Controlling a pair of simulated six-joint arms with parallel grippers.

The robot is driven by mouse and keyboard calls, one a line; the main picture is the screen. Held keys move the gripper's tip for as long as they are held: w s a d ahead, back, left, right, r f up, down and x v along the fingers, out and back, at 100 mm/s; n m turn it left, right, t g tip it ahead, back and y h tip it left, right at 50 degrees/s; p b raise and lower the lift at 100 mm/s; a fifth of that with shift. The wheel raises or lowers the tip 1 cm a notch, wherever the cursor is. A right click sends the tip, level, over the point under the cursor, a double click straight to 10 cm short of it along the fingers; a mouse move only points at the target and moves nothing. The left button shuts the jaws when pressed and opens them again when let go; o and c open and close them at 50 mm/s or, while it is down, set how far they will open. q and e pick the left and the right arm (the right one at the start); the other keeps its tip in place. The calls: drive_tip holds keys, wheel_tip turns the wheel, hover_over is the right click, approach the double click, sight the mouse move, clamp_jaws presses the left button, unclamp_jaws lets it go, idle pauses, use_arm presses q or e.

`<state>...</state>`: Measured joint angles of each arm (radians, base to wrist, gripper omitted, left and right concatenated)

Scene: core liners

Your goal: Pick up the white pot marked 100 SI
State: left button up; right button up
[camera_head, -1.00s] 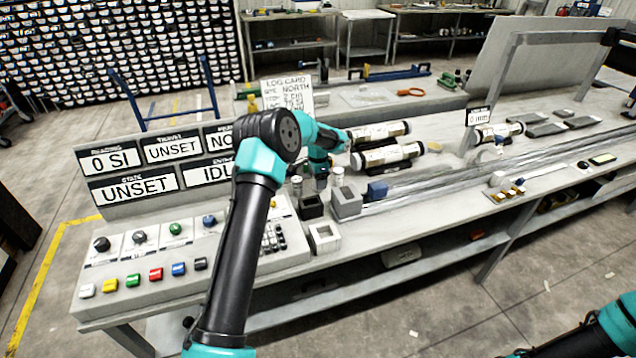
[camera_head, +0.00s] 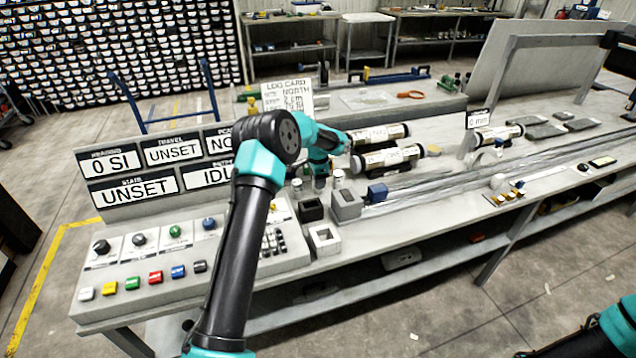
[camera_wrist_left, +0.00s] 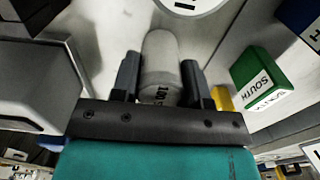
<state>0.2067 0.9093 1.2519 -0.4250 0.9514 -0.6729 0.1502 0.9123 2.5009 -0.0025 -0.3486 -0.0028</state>
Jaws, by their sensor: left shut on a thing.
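The white pot (camera_wrist_left: 160,58) stands between the two dark fingers of my left gripper (camera_wrist_left: 160,78) in the left wrist view. Part of its marking, reading "100", shows near the palm; the rest is hidden. The fingers are shut on the pot's sides. In the head view my left gripper (camera_head: 319,183) points down behind the console keypad, and the held pot is mostly hidden there. Small pale pots stand on either side of it, one to the left (camera_head: 297,185) and one to the right (camera_head: 338,179). My right gripper is out of view; only part of that arm shows.
Black (camera_head: 312,209) and grey (camera_head: 346,204) square blocks stand just in front of the gripper, with a white square holder (camera_head: 324,238) nearer. Core tubes (camera_head: 388,158) lie to the right. A green block marked SOUTH (camera_wrist_left: 262,75) is close by in the wrist view.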

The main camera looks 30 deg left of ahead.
use_arm(q)
wheel_tip(320, 180, up, 10)
drive_tip(key=shift+f, duration=0.25)
drive_tip(key=shift+d, duration=0.1)
idle(0.5)
